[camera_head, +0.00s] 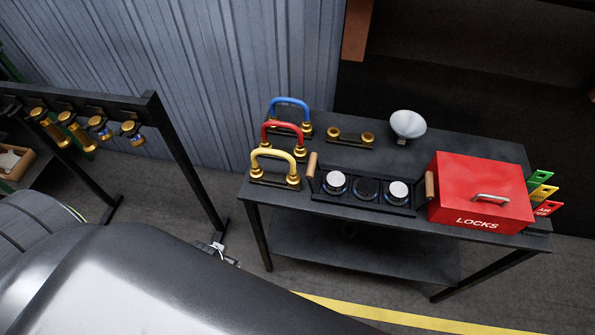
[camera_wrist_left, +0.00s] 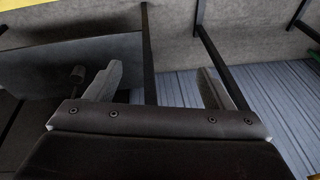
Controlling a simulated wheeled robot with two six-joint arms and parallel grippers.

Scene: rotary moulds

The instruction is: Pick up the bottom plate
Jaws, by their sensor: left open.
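I cannot pick out a bottom plate for certain in either view. On the dark table (camera_head: 508,153) stands a black tray (camera_head: 318,197) with wooden end handles and three round pieces in it. My left gripper (camera_wrist_left: 160,78) shows in the left wrist view, its two grey fingers wide apart with nothing between them. Beyond the fingers are a grey floor, dark metal legs, a dark flat panel and ribbed wall. My left gripper does not show in the head view. My right gripper is in neither view.
The table also holds a blue handle (camera_head: 289,101), a red handle (camera_head: 283,126), a yellow handle (camera_head: 273,154), a grey dish-shaped piece (camera_head: 408,124) and a red LOCKS box (camera_head: 470,190). Coloured tags (camera_head: 541,193) stand at its right end. A dark rack (camera_head: 180,150) stands left.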

